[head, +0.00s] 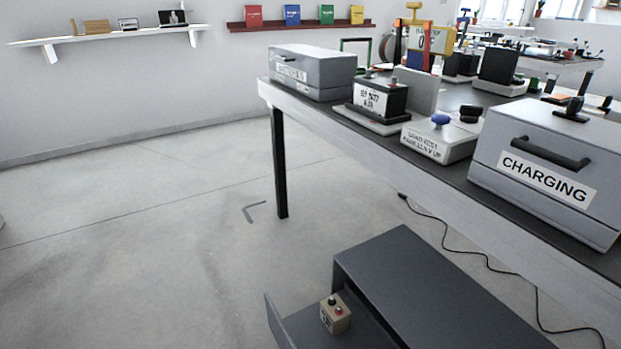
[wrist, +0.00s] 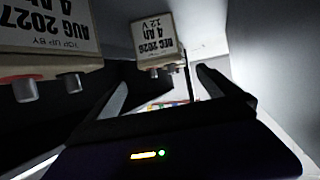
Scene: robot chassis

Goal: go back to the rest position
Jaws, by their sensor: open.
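My gripper (wrist: 162,82) shows in the wrist view with its two dark fingers spread apart and nothing held between them. A beige battery block (wrist: 160,38) labelled "DEC 2026, 4 Ah, 12 V" appears upside down beyond the fingertips. A second block (wrist: 45,50) labelled "AUG 2027" is larger and nearer at the upper left. Both show metal terminals, and neither is clearly touching the fingers. The gripper and arm are not visible in the head view.
In the head view, a workbench (head: 340,118) carries a grey "CHARGING" box (head: 500,140), a lidded grey box (head: 320,68) and several devices. Below, a dark cabinet (head: 420,285) has an open drawer (head: 298,325) with a small battery (head: 335,318). The floor (head: 130,240) at left is clear.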

